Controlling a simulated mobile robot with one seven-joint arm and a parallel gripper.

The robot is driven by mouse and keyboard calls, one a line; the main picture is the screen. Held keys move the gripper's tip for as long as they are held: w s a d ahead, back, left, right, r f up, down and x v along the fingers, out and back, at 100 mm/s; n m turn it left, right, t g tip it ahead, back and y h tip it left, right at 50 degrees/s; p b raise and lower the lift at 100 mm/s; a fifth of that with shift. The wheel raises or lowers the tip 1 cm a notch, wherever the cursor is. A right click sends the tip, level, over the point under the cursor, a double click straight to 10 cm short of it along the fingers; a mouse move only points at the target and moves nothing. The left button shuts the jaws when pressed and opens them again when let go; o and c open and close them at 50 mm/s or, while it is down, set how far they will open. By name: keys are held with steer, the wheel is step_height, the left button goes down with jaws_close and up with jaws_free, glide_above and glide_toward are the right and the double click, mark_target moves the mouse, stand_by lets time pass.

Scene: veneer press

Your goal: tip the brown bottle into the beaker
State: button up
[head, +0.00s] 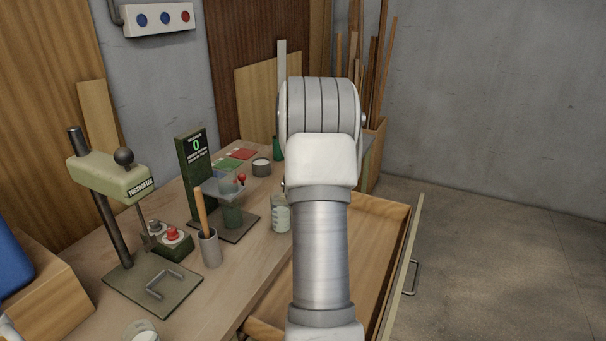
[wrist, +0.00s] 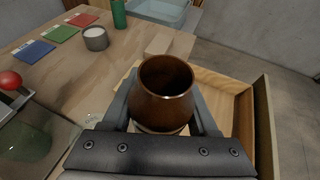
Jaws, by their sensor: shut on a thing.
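The brown bottle (wrist: 165,95) is between the fingers of my gripper (wrist: 163,112) in the wrist view, which is shut on it. Its round open mouth faces the camera, and its inside looks dark; I cannot tell how full it is. In the head view my arm hides the gripper and the bottle. A clear beaker with pale markings (head: 281,213) stands near the bench's front edge, just left of my arm in the head view. In the wrist view, faint pale marks left of the gripper may be part of it; I cannot tell.
An open wooden drawer (head: 385,262) juts out beside the bench. A display stand (head: 194,175) with a clear guard, a cup holding a wooden stick (head: 210,248) and a green press (head: 112,180) stand left of the beaker. A grey tin (wrist: 95,39) and a green bottle (wrist: 119,14) stand farther back.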

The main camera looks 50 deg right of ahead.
steer(key=shift+r+n+p, duration=0.2)
steer(key=shift+n+p, duration=0.1)
steer(key=shift+p, duration=1.9)
steer(key=f+n+g+h+p, duration=0.1)
steer(key=n+h+p, duration=0.1)
steer(key=p, duration=0.1)
steer(key=shift+w+f, duration=0.1)
steer(key=shift+a+n, duration=0.2)
steer(key=shift+n, duration=0.4)
